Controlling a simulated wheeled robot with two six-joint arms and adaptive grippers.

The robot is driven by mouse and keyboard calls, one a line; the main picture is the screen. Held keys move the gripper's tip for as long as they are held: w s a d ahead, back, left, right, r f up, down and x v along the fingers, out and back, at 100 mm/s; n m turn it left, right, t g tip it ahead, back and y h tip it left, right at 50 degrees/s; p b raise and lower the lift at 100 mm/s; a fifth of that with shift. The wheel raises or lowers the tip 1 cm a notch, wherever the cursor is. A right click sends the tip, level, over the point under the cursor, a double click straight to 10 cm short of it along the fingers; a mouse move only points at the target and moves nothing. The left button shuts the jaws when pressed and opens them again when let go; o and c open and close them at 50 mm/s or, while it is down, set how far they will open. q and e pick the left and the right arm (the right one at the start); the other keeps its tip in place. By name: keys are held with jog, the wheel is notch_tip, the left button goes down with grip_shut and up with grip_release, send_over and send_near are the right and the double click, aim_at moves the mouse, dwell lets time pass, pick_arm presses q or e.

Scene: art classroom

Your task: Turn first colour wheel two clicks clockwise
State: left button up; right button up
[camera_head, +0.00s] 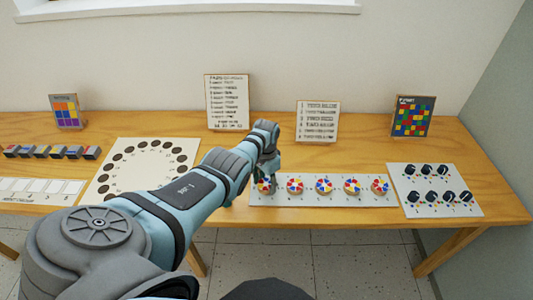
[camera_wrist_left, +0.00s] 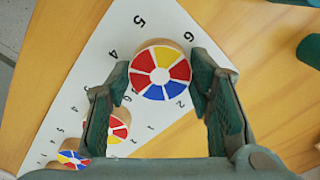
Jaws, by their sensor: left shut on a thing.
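A white strip (camera_head: 330,201) on the wooden table carries a row of several colour wheels. The first colour wheel (camera_head: 264,187) is at the strip's left end, partly hidden by my left gripper (camera_head: 267,172). In the left wrist view the wheel (camera_wrist_left: 160,73) shows red, yellow, blue and white sectors on a round wooden body. My left gripper's fingers (camera_wrist_left: 160,62) are closed on its two sides. Printed numbers surround the wheel on the strip. Two other wheels (camera_wrist_left: 119,127) (camera_wrist_left: 73,159) show below left. My right gripper is not in view.
A board with black knobs (camera_head: 435,192) lies at the right. A board with a ring of dark discs (camera_head: 128,162) lies at the left, partly under my arm. Two text cards (camera_head: 227,102) (camera_head: 318,121) and a colour chart (camera_head: 412,116) stand at the back.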

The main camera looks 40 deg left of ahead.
aim_at(266, 184)
pick_arm(q)
jog(key=m, duration=0.5)
jog(key=shift+w+r, duration=0.1)
jog(key=shift+w, duration=0.1)
jog(key=shift+m, duration=0.4)
jog(key=o, duration=1)
jog(key=shift+o, duration=0.9)
notch_tip(266, 184, up, 12)
jog(key=shift+s, duration=0.1)
